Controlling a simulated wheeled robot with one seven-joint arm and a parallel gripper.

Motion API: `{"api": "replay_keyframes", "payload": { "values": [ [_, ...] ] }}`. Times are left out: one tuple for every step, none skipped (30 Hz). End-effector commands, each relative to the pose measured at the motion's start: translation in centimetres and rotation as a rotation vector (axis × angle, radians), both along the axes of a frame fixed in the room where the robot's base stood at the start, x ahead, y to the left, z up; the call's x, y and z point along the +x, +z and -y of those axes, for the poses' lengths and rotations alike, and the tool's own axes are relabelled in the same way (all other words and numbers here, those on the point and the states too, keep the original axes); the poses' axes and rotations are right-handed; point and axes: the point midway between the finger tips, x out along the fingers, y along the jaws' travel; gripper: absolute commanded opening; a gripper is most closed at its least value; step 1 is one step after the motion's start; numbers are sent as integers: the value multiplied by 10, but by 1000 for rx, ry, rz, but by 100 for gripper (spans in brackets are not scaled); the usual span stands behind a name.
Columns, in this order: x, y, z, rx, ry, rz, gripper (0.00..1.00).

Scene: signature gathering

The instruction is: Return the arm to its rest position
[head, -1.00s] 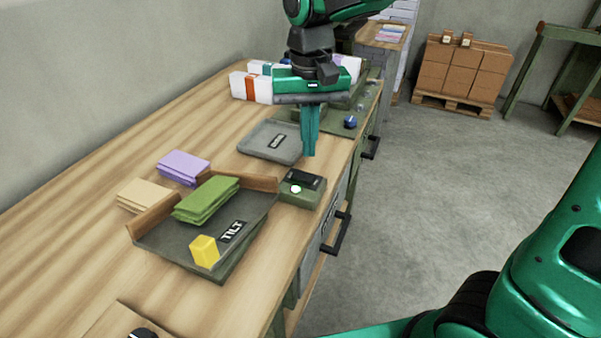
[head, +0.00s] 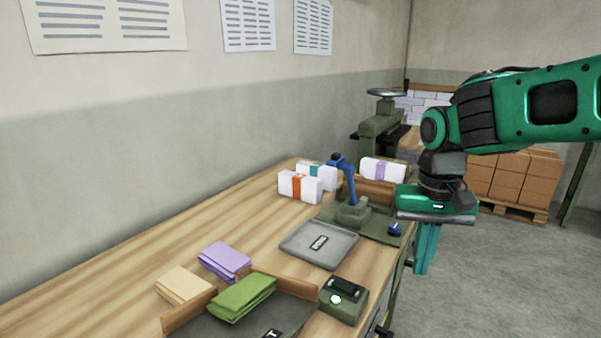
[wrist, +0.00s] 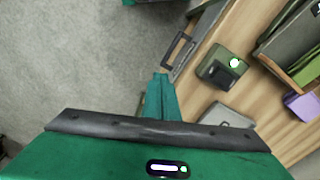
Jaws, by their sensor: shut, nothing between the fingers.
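My gripper (head: 424,262) is shut and empty. In the head view it hangs pointing down at the right front edge of the wooden workbench (head: 130,270). My green arm reaches in from the right above it. In the wrist view the closed fingers of my gripper (wrist: 161,85) are over the grey floor beside the bench edge and drawers. Nothing touches the fingertips that I can see.
On the bench are a grey tray (head: 322,252), a green box with a white button (head: 344,300), a blue-handled press (head: 350,205), wrapped white bundles (head: 300,187) and folded green (head: 243,297), purple (head: 226,261) and tan (head: 184,284) stacks. Open floor (wrist: 70,60) lies beside the bench.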

Motion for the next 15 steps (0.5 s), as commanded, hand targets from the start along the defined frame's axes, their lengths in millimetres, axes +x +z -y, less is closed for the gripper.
{"api": "replay_keyframes", "payload": {
  "values": [
    [-14,-3,29,1,-47,3,0],
    [-23,-6,44,0,-69,2,0],
    [-35,-10,63,0,-98,0,0],
    [-45,-13,77,0,-118,0,0],
    [-55,-17,89,1,-139,-1,0],
    [-70,-22,105,2,-167,-1,0],
    [-81,-25,115,3,-188,-1,0],
    [-92,-29,124,4,-206,-1,0],
    [-107,-34,135,5,-230,-3,0],
    [-118,-38,143,7,-247,-4,0],
    [-128,-42,148,9,-263,-4,0],
    [-140,-46,155,11,-281,-5,0],
    [-148,-49,159,12,-293,-5,0],
    [-156,-52,162,14,-304,-6,0],
    [-164,-56,166,15,-316,-6,0]
  ]
}}
